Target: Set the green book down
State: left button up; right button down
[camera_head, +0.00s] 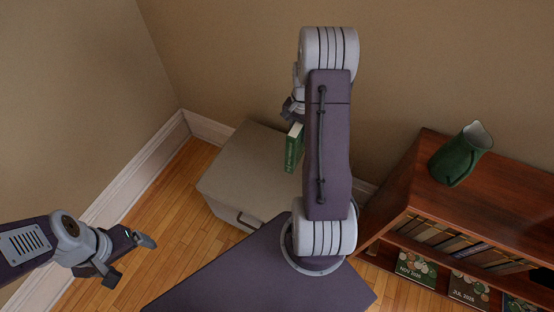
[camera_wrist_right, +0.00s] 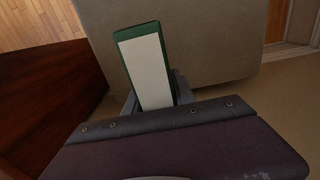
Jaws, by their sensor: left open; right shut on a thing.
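The green book (camera_head: 292,150) is held upright over the right part of a grey box-like cabinet (camera_head: 240,165) in the head view. My right gripper (camera_head: 292,112) is shut on the book, partly hidden behind my own arm. In the right wrist view the book (camera_wrist_right: 146,68) shows its pale page edge and green cover between the fingers (camera_wrist_right: 150,98), with the grey cabinet top (camera_wrist_right: 215,45) beyond it. I cannot tell how far the book is above the top. My left gripper (camera_head: 130,256) is open and empty, low over the floor at the left.
A wooden bookcase (camera_head: 420,188) stands at the right with a green pitcher (camera_head: 461,154) on top and several books on its shelves. Walls close in behind the cabinet. The cabinet's left top is bare. Wooden floor (camera_head: 175,205) is free at the left.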

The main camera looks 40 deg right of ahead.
jog(key=w+a+f+b, duration=0.2)
jog(key=w+a+f, duration=0.2)
jog(key=a+f, duration=0.2)
notch_tip(320, 180, down, 3)
jog(key=shift+a+r, duration=0.2)
jog(key=shift+f+b, duration=0.1)
jog(key=shift+b, duration=0.2)
jog(key=c, duration=1)
grip_release()
jog(key=shift+c, duration=0.2)
